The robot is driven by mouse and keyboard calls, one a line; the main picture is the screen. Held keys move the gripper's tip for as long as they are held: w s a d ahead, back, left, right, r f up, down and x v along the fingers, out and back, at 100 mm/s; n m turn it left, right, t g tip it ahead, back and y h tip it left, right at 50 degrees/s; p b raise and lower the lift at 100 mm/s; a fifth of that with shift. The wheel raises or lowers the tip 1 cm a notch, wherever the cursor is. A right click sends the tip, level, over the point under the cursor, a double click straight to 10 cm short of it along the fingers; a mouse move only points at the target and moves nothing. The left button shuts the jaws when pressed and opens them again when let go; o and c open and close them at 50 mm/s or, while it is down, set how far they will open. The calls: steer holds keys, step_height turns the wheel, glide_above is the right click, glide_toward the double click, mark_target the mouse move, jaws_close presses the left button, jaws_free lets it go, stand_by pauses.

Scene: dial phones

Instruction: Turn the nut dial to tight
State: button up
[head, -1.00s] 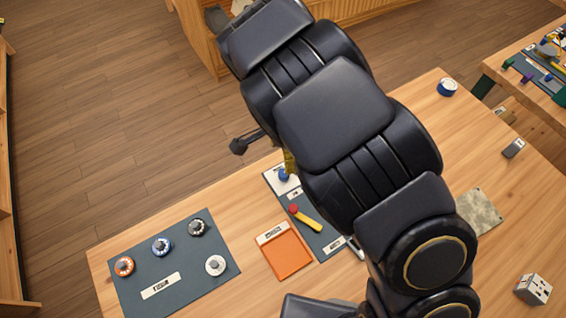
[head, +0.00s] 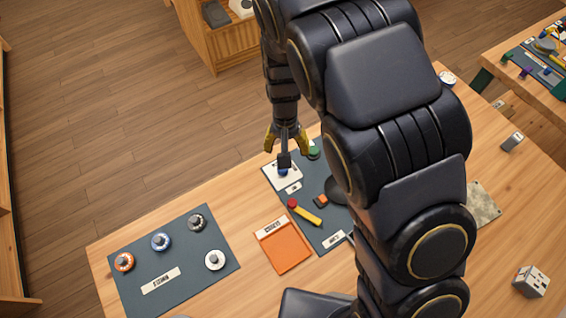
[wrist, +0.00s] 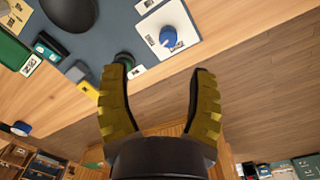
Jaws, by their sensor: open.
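I cannot tell for sure which dial is the nut dial, as the labels are too small to read. A blue knob (head: 283,172) on a white plate (head: 291,179) sits at the far end of the middle dark mat, partly hidden by my gripper. The wrist view shows this blue knob (wrist: 168,37) beyond the fingertips, with dark marks on its plate. Orange (head: 124,262), blue (head: 161,242), black (head: 197,222) and white (head: 214,260) dials stand on the left mat. My gripper (head: 286,148), with yellow fingers, is open and empty near the plate, apart from the knob.
The middle mat also holds a red-and-yellow lever (head: 306,212) and a green button (head: 314,153). An orange tray (head: 283,248) lies between the mats. My arm covers the table's middle right. A white box (head: 531,282) stands at the right. Bare wood surrounds the left mat.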

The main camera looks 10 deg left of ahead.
steer(key=n, duration=0.2)
steer(key=f+n, duration=0.1)
steer(key=n, duration=0.3)
steer(key=shift+a+f+n, duration=0.2)
steer(key=shift+f+n, duration=0.1)
steer(key=n, duration=0.1)
steer(key=f+n, duration=0.1)
steer(key=n, duration=0.1)
steer(key=shift+a+f+n, duration=0.1)
steer(key=shift+a+n, duration=0.05)
steer(key=shift+n, duration=0.15)
steer(key=shift+f, duration=3.8)
jaws_close()
